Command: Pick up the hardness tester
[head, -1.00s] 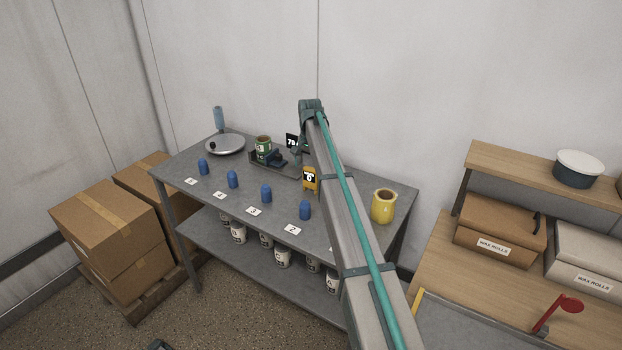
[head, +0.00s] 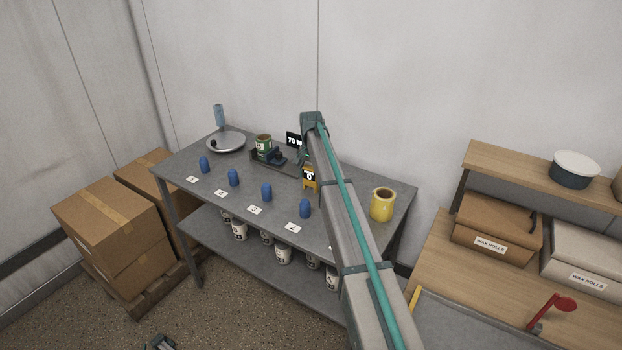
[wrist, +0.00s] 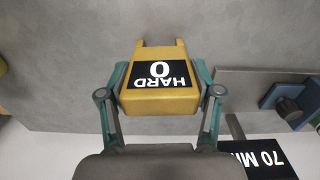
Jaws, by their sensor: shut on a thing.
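The hardness tester (wrist: 160,78) is a yellow block with a black display reading "HARD 0", upside down in the wrist view. My gripper (wrist: 161,72) has a green finger pressed against each side of it. In the head view the tester (head: 310,180) shows as a small yellow shape at the middle of the grey table (head: 345,190), partly behind my arm. My gripper is mostly hidden there. I cannot tell whether the tester touches the tabletop.
Beside the tester are a black "70 MIN" sign (head: 294,140) and a dark stand with a green can (head: 264,143). Several blue cylinders (head: 266,192) line the front. A yellow mug (head: 382,204) stands right, a round pan (head: 226,143) back left.

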